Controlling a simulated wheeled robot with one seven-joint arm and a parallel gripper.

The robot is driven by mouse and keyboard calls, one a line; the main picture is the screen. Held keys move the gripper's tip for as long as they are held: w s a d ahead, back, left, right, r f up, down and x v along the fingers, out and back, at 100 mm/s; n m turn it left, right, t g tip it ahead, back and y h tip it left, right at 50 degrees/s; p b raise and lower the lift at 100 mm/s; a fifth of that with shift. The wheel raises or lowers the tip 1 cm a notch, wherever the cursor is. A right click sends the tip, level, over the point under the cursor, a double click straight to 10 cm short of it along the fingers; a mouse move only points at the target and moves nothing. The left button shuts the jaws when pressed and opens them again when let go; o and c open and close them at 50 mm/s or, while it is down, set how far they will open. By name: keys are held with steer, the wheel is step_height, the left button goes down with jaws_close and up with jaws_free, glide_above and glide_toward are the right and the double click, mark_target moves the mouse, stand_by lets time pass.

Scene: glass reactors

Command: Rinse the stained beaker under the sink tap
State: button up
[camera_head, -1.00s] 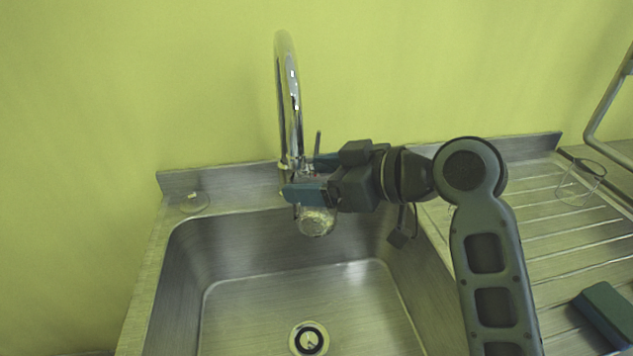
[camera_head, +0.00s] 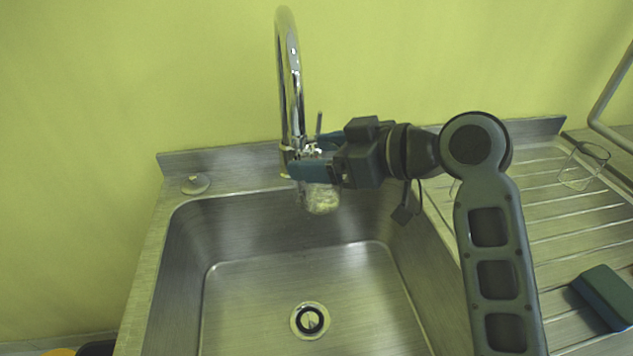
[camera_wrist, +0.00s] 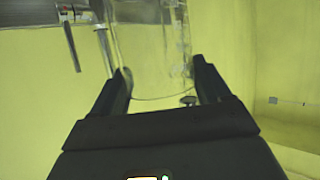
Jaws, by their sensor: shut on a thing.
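The beaker (camera_head: 320,200) is clear glass with a yellowish, cloudy look at its lower part. It hangs above the back of the steel sink (camera_head: 230,225), close to the tap (camera_head: 291,80). My gripper (camera_head: 308,158) is shut on it, with the blue fingers on either side and partly hiding it. In the wrist view the glass of the beaker (camera_wrist: 150,50) shows between the two dark fingers (camera_wrist: 165,85). The tap's chrome arch rises just behind and left of the beaker. I cannot tell whether water is running.
The drain (camera_head: 310,320) lies in the empty basin floor. A small round fitting (camera_head: 195,184) sits on the left rear rim. On the ribbed drainboard at right are a glass vessel (camera_head: 583,166) and a blue-green block (camera_head: 606,296). A grey metal frame (camera_head: 612,100) stands at far right.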

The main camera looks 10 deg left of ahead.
steer(key=shift+s+a, duration=0.2)
steer(key=shift+s, duration=0.1)
steer(key=s+d, duration=0.4)
steer(key=d, duration=0.2)
steer(key=shift+s+d+p, duration=0.2)
steer(key=shift+d+p, duration=0.1)
steer(key=shift+d, duration=0.05)
stand_by(0.6)
steer(key=shift+r, duration=0.1)
stand_by(1.0)
steer(key=s+d+r+p, duration=0.2)
steer(key=d+r+p, duration=0.1)
steer(key=d+r, duration=0.1)
steer(key=shift+s, duration=0.35)
steer(key=shift+d+f, duration=0.1)
stand_by(1.2)
